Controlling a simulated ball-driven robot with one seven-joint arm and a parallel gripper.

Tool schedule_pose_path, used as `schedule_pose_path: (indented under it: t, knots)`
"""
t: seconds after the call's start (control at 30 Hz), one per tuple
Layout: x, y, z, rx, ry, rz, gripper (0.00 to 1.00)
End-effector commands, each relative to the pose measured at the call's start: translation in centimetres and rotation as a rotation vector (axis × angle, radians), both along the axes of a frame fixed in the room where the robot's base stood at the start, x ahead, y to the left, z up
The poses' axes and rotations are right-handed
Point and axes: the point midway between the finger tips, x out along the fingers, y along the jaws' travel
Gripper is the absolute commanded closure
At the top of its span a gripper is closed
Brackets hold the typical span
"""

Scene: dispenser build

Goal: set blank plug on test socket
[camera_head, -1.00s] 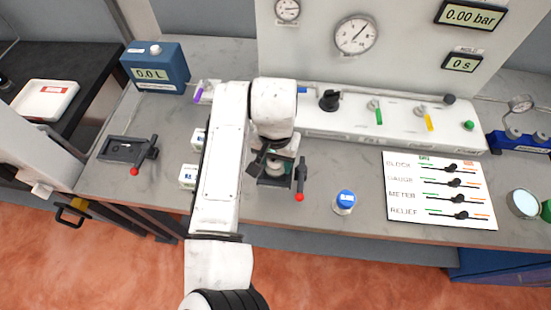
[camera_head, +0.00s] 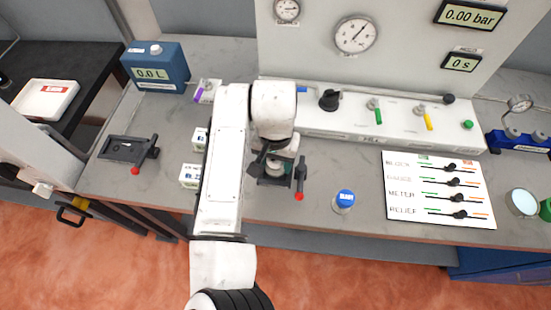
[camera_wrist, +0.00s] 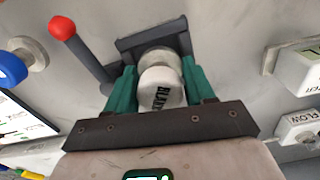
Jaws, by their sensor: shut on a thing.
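My gripper (camera_wrist: 158,70) has its green fingers shut on both sides of the white blank plug (camera_wrist: 158,92), which reads "BLANK" in the wrist view. A pale round piece shows just beyond the plug, in front of a dark fixture (camera_wrist: 128,42) with a red-knobbed lever (camera_wrist: 78,45). I take this fixture for the test socket; no label is visible. In the head view my gripper (camera_head: 274,160) is right over the dark fixture (camera_head: 278,181), and the plug is mostly hidden. I cannot tell whether the plug touches the socket.
A similar dark fixture (camera_head: 122,149) with a red knob is at left. Small white boxes (camera_head: 190,176) stand close left of my arm. The valve panel (camera_head: 325,118) runs behind.

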Motion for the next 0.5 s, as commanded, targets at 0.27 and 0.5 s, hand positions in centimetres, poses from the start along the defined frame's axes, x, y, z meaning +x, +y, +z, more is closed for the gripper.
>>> schedule_pose_path:
  t: [0.27, 0.5]
  knots:
    - [0.02, 0.00, -0.54, 0.000, 0.000, 0.000, 0.80]
    - [0.02, 0.01, -0.98, 0.000, 0.000, 0.000, 0.80]
